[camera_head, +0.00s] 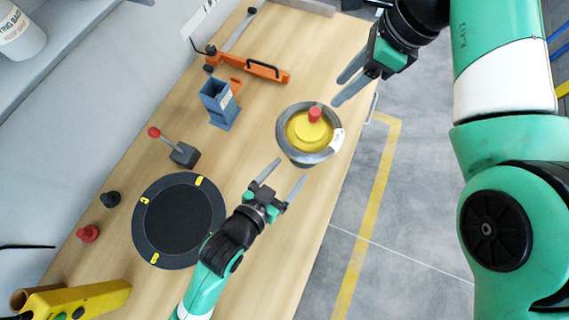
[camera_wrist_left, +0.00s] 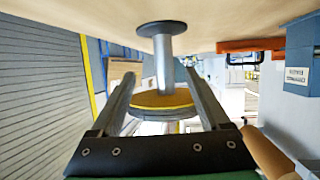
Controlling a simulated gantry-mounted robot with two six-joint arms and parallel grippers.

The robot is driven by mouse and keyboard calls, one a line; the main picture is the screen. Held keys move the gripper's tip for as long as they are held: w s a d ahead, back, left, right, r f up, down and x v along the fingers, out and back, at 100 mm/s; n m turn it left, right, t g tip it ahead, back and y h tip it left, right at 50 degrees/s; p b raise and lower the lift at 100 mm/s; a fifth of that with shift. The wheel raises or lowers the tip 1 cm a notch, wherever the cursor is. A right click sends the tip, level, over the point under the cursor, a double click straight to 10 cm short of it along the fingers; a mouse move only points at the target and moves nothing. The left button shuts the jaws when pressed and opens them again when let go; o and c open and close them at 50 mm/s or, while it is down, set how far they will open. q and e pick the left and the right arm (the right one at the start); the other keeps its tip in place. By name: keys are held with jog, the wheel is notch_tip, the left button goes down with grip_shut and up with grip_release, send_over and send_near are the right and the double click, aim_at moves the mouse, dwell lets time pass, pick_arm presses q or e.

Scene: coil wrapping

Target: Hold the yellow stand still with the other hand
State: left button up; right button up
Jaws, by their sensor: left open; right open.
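The yellow stand (camera_head: 299,131) has a round yellow top with a red knob, and a grey coil ring (camera_head: 283,144) lies around it, in the middle of the head view. The left wrist view looks upside down and shows the stand's grey post (camera_wrist_left: 163,62), its dark foot (camera_wrist_left: 160,28) on the table and its yellow disc (camera_wrist_left: 150,100). My left gripper (camera_head: 290,169) is open and empty just below the stand in the picture, fingers pointing towards it. My right gripper (camera_head: 338,92) is open above and right of the stand, apart from it.
A black round mat (camera_head: 183,222) with yellow marks lies left of my left arm. A blue-grey holder (camera_head: 219,104), an orange tool (camera_head: 262,70), a red-tipped lever (camera_head: 184,154) and a yellow control box (camera_head: 85,298) also stand on the wooden table (camera_head: 255,132). The table's edge runs right of the stand.

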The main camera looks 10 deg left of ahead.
pick_arm(q)
jog(key=shift+a, duration=0.25)
jog(key=x, duration=1.1)
jog(key=shift+w+d, duration=0.1)
jog(key=shift+w, duration=0.2)
grip_shut()
dwell(0.9)
